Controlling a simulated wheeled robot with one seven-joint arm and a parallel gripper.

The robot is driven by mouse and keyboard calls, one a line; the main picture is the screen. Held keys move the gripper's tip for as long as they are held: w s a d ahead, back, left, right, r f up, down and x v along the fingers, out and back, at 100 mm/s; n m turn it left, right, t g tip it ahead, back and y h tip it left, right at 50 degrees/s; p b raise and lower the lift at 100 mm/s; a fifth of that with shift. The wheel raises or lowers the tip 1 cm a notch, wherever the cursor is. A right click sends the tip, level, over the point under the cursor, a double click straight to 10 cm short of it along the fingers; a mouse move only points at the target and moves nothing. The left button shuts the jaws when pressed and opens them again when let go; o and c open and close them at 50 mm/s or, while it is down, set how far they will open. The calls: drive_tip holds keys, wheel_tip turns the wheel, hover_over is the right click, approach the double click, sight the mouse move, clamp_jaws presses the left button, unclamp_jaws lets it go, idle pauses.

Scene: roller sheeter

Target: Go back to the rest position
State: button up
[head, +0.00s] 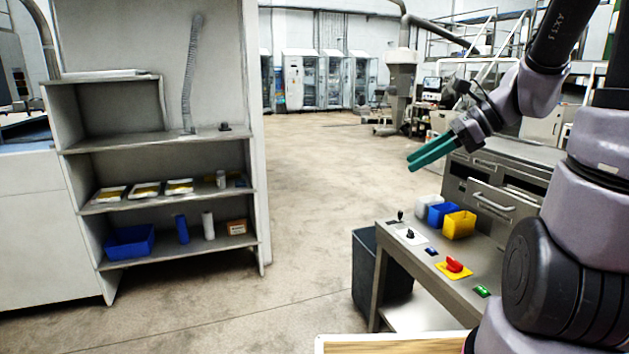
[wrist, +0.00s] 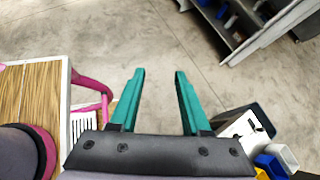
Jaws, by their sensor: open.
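My gripper (head: 429,157) is raised in the air at the upper right of the head view, above and behind the small metal bench. Its two teal fingers also show in the wrist view (wrist: 158,92), spread apart with only bare floor between them. It holds nothing and touches nothing. My arm comes in from the right edge of the head view.
A metal bench (head: 386,238) at the right carries blue (head: 440,213) and yellow (head: 459,225) bins and a red switch (head: 454,264). A dark waste bin (head: 366,275) stands beside it. A grey shelf (head: 160,145) stands at the left. The floor between is clear.

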drive_tip(key=s+d+r+n+t+h, duration=0.3)
drive_tip(key=s+r+n+h, duration=0.4)
drive_tip(key=n, duration=0.9)
drive_tip(key=shift+s+r+t+h, duration=0.4)
drive_tip(key=shift+s+r+t, duration=0.1)
drive_tip(key=shift+r, duration=0.8)
drive_tip(key=shift+d, duration=0.1)
